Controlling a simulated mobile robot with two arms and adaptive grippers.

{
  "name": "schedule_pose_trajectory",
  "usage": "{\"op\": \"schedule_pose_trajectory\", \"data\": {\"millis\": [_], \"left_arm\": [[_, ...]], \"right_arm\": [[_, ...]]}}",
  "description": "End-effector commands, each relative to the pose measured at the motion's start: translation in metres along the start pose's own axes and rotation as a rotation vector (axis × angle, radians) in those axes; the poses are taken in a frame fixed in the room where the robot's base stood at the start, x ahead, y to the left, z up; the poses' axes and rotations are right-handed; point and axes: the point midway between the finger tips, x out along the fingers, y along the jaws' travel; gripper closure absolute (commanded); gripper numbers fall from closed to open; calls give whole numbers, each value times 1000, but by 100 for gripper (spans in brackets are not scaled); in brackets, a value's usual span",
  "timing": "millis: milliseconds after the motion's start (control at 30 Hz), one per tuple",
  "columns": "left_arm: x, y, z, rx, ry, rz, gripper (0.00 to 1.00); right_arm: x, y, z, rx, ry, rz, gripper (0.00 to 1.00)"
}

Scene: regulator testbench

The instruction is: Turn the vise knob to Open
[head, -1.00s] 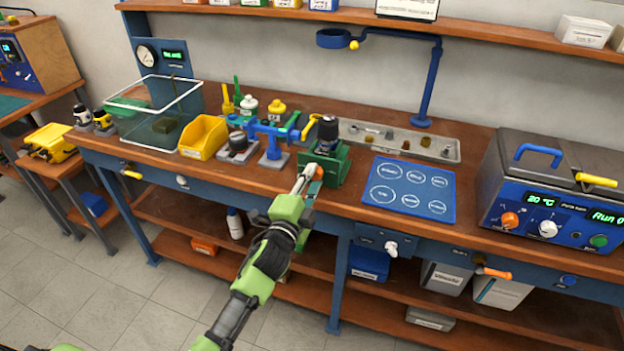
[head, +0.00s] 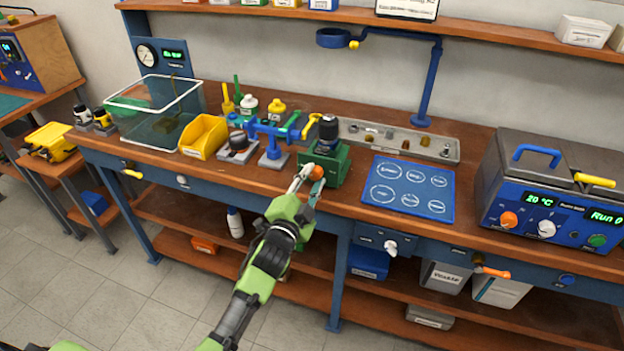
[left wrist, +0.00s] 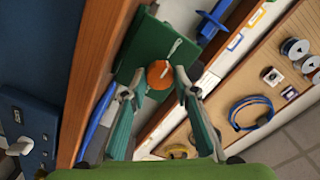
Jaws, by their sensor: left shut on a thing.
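The green vise (head: 338,165) stands at the front edge of the bench and holds a dark cylindrical part (head: 328,130). Its orange knob (head: 317,172) faces the front. My left gripper (head: 309,180) is shut on the knob, with one finger on each side of it. In the left wrist view the orange knob (left wrist: 160,74) shows between the fingertips, against the green vise body (left wrist: 145,45). A pale pointer-like strip runs off from the knob there. No label is readable near the knob. My right gripper is not in view.
A blue mat (head: 408,190) with white circles lies right of the vise, and a metal tray (head: 400,142) lies behind. A blue fixture (head: 272,138) and yellow bin (head: 203,137) stand to the left. The heater box (head: 555,195) is at the far right.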

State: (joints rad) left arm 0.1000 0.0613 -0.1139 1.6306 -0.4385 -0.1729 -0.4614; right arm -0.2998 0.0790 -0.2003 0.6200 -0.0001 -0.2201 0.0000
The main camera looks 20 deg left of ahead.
Motion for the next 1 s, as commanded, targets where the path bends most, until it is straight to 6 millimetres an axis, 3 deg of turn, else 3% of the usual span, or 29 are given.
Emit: {"op": "schedule_pose_trajectory", "data": {"millis": [100,133,167,200,633,1000], "left_arm": [[0,2,1,-3,-2,4,94],[0,2,1,-3,-2,4,65],[0,2,1,-3,-2,3,57],[0,2,1,-3,-2,3,56],[-8,2,1,0,-2,3,56],[-78,2,1,-2,-3,4,56]], "right_arm": [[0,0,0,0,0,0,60],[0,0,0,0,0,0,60],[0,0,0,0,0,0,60],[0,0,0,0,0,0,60],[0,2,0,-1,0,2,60],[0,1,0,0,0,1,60]]}}
